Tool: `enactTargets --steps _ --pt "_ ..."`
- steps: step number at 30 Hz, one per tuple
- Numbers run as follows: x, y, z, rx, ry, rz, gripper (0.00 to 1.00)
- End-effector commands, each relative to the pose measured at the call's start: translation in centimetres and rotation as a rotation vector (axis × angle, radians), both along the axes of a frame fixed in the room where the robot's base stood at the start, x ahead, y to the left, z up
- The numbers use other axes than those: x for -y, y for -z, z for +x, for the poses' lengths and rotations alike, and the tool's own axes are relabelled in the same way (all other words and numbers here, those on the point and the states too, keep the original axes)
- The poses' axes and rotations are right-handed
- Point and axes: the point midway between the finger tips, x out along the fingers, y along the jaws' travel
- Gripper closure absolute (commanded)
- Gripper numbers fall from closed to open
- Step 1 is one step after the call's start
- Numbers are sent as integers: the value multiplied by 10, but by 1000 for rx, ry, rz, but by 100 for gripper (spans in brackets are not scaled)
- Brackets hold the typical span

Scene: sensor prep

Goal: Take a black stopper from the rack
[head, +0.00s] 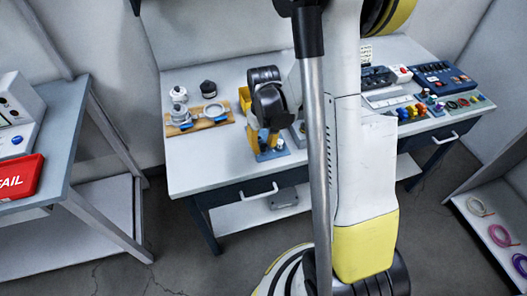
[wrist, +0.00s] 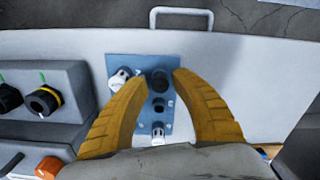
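The blue rack (wrist: 128,63) lies flat near the table's front edge; in the head view the rack (head: 279,150) is partly hidden by my gripper. A round black stopper (wrist: 158,79) sits in it, at the upper middle in the wrist view. Two white-topped stoppers stand in the same rack, one at its left (wrist: 119,78) and one at its lower end (wrist: 158,131). My gripper (wrist: 160,80) is open, its yellow fingertips on either side of the black stopper with a small gap each side. My gripper also shows over the rack in the head view (head: 263,142).
In the wrist view a grey box with black knobs (wrist: 44,98) stands left of the rack. In the head view a wooden tray (head: 226,118) with jars is at left, and a blue control box (head: 443,78) at right. A drawer handle (head: 261,191) juts from the table front.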

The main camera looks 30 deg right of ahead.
Motion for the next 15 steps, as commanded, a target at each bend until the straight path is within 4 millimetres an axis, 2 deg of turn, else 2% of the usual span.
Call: enactTargets --steps 2,8,11,15 --pt "0 9 0 0 0 0 69" --pt "0 8 0 0 0 0 69" --pt "0 8 0 0 0 0 94" --pt "0 8 0 0 0 0 96"
